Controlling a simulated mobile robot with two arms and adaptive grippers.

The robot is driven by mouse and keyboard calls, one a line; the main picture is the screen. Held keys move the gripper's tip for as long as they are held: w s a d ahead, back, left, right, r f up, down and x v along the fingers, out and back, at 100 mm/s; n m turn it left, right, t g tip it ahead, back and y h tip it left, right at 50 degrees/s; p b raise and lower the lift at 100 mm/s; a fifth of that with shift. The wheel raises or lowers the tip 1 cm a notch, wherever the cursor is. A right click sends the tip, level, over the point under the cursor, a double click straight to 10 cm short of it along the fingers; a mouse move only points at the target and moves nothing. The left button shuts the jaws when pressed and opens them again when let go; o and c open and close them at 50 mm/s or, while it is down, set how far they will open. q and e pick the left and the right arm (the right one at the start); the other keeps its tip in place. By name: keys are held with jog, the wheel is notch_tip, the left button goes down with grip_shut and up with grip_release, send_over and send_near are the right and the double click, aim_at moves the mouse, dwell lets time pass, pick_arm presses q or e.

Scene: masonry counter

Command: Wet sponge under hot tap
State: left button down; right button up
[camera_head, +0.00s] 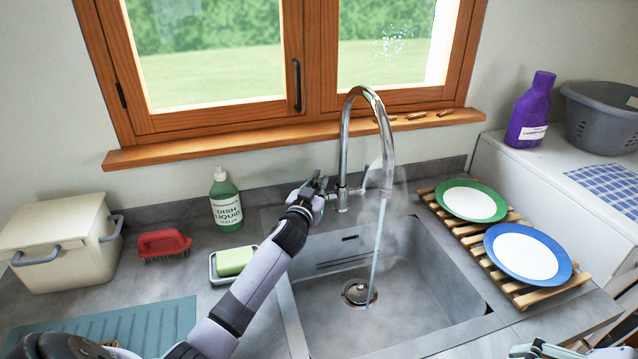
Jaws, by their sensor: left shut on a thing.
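The tap (384,137) is a tall chrome arch behind the sink. A stream of water (378,250) runs from it into the grey sink (440,290), and steam rises around the stream. My left gripper (322,184) is shut at the tap's left side, on the tap handle, which it mostly hides. The sponge (235,260) is pale green and sits in a soap dish (216,277) left of the sink, behind my left forearm and away from the water. A part of my right arm shows at the bottom right corner; its fingers are not clear.
Dish liquid (226,205), a red brush (164,244) and a cream bin (60,235) stand on the left. A wooden rack (535,296) right of the sink holds a green-rimmed plate (470,201) and a blue-rimmed plate (527,253). A purple bottle (530,112) stands beyond.

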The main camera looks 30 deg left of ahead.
pick_arm(q)
jog(key=shift+r+p, duration=0.15)
jog(key=shift+p, duration=0.25)
pick_arm(e)
jog(key=shift+r, duration=0.35)
pick_arm(q)
jog(key=g+p, duration=0.1)
jog(key=p, duration=0.2)
jog(key=w+a+n+h+p, duration=0.1)
jog(key=p, duration=0.2)
jog(key=g+p, duration=0.1)
jog(key=p, duration=0.2)
jog(key=shift+w+a+r+n+g, duration=0.2)
jog(key=shift+a+r+n+g, duration=0.1)
jog(key=shift+r, duration=0.1)
pick_arm(e)
notch_tip(320, 180, up, 9)
pick_arm(q)
jog(key=shift+w+a+f+g+p, duration=0.15)
jog(key=shift+f+g+p, duration=0.2)
jog(key=shift+p, duration=0.1)
pick_arm(e)
jog(key=shift+r, duration=0.5)
pick_arm(q)
jog(key=c, duration=1.7)
grip_release()
jog(key=shift+o, duration=0.2)
